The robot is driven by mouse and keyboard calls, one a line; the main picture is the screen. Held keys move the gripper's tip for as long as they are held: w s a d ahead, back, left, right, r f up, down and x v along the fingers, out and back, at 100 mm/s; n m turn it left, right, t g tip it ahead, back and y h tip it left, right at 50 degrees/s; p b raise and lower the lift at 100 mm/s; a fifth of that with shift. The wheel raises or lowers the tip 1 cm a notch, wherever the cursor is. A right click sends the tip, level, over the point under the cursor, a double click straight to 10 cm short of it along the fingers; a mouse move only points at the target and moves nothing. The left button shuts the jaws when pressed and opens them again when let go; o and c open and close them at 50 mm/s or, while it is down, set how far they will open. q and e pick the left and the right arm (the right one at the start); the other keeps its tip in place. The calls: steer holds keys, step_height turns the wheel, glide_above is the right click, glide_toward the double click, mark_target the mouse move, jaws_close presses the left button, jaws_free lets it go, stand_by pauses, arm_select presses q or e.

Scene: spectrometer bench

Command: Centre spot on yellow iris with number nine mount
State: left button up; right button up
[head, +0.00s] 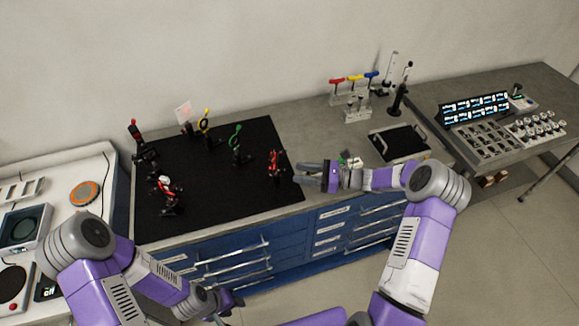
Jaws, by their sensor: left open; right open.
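The yellow iris (205,120) stands upright near the back of the black breadboard (215,198). A white card (183,112) stands just left of it. No light spot can be made out on either. Several small mounts stand on the board, including a red-marked one (166,186) at the front left and a red one (274,164) at the right edge. Their numbers are too small to read, so I cannot tell which is number nine. My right gripper (308,173) is open, just right of the red mount, pointing left. My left gripper (233,301) is open, low in front of the drawers.
A green iris (236,138) stands right of the yellow one. A dark red-topped device (135,131) is at the back left. Coloured-handled tools (353,78) stand in a rack behind a black tray (399,143). A side table (85,160) holds instruments. The board's front middle is clear.

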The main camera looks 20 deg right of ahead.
mark_target(282, 171)
steer(key=x, duration=0.4)
steer(key=shift+w+a, duration=0.1)
steer(key=shift+a, duration=0.05)
steer(key=shift+f, duration=0.1)
steer(key=shift+w, duration=0.1)
jaws_close()
